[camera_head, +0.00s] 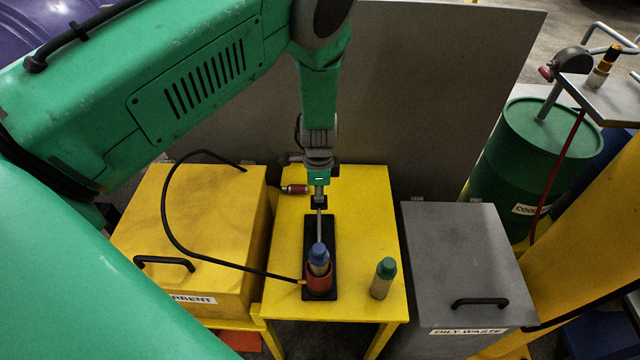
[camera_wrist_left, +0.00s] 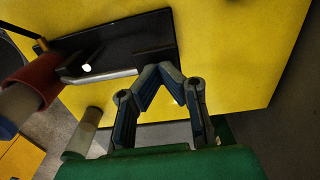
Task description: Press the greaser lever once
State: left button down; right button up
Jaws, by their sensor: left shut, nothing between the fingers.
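The greaser stands on a yellow table (camera_head: 362,210). It has a black base plate (camera_head: 311,235), an orange-red cup (camera_head: 319,281) holding a blue-capped bottle (camera_head: 318,256), and a thin silver lever (camera_head: 319,226) pointing back toward my arm. My left gripper (camera_head: 319,204) reaches down from above at the lever's far end. In the left wrist view my left gripper (camera_wrist_left: 157,72) is shut and empty, its fingertips together beside the end of the silver lever (camera_wrist_left: 103,79). I cannot tell whether they touch it. My right gripper is not in view.
A green-capped bottle (camera_head: 384,278) stands right of the greaser. A black hose (camera_head: 168,212) loops from the cup over the yellow bin (camera_head: 150,228). A grey oily-waste bin (camera_head: 460,250) stands right of the table. A grey panel (camera_head: 430,110) rises behind. A green drum (camera_head: 540,145) stands farther right.

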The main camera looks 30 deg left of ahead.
pick_arm(q)
jog(key=shift+f, duration=0.25)
jog(key=shift+f, duration=0.2)
jog(key=f+b, duration=0.1)
jog(key=b, duration=0.1)
jog(key=f+g+h+b, duration=0.1)
jog(key=f+b, duration=0.1)
jog(key=f+g+b, duration=0.1)
jog(key=b, duration=0.1)
jog(key=shift+w+a+f+h, duration=0.15)
jog(key=shift+w+f+h, duration=0.15)
jog(key=shift+s+a+f, duration=0.1)
jog(key=shift+f, duration=0.25)
jog(key=shift+g, duration=0.3)
